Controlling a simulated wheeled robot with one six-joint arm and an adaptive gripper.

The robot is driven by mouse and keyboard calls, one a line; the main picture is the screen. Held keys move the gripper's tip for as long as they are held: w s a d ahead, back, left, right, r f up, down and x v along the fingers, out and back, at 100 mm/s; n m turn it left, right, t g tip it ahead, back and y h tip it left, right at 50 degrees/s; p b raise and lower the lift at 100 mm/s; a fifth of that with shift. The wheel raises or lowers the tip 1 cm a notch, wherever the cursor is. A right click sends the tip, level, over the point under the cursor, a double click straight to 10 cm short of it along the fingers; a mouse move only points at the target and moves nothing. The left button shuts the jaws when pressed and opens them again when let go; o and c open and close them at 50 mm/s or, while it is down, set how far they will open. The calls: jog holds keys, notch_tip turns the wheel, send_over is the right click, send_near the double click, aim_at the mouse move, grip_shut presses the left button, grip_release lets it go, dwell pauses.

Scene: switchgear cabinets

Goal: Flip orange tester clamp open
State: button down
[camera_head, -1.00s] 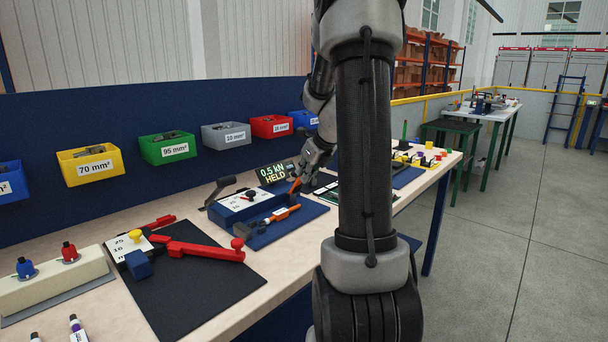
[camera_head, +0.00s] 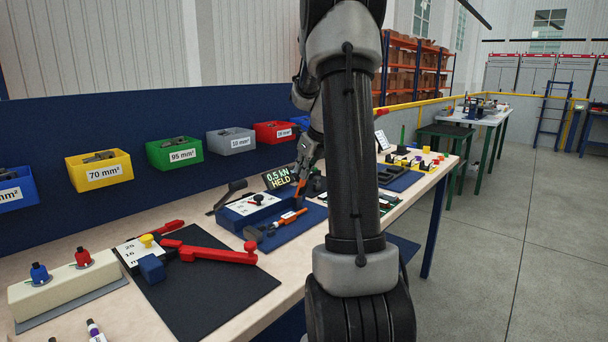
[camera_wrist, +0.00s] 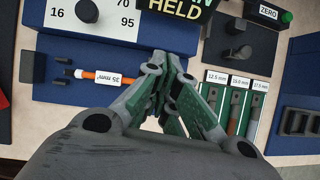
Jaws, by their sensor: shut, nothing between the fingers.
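The tester is a blue box (camera_head: 245,210) with a white dial panel and a display (camera_head: 279,177) reading 0.5 kN HELD. An orange upright piece (camera_head: 300,190), seemingly the clamp, shows beside the display in the head view, right by my fingers. My gripper (camera_wrist: 172,78) is shut and empty, pointing down at the tester's edge below the display. Whether it touches the clamp I cannot tell; the clamp is hidden in the wrist view. An orange cable piece (camera_wrist: 87,73) with a 35 mm label lies across the tester's front on the left.
A slotted tray (camera_wrist: 235,108) with sizes 12.5 mm and up lies to the right, with a ZERO button box (camera_wrist: 268,14) above it. A red-handled tool (camera_head: 215,252) lies on a black mat at the near left. Coloured bins (camera_head: 100,171) hang along the back panel.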

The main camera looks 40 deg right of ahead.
jog(key=shift+w+a+r, duration=0.1)
jog(key=shift+w+a, duration=0.05)
jog(key=shift+w, duration=0.5)
jog(key=shift+w+a+r, duration=0.1)
jog(key=shift+w, duration=0.55)
jog(key=shift+w+a+f, duration=0.1)
jog(key=shift+w, duration=0.4)
jog(key=shift+f, duration=0.1)
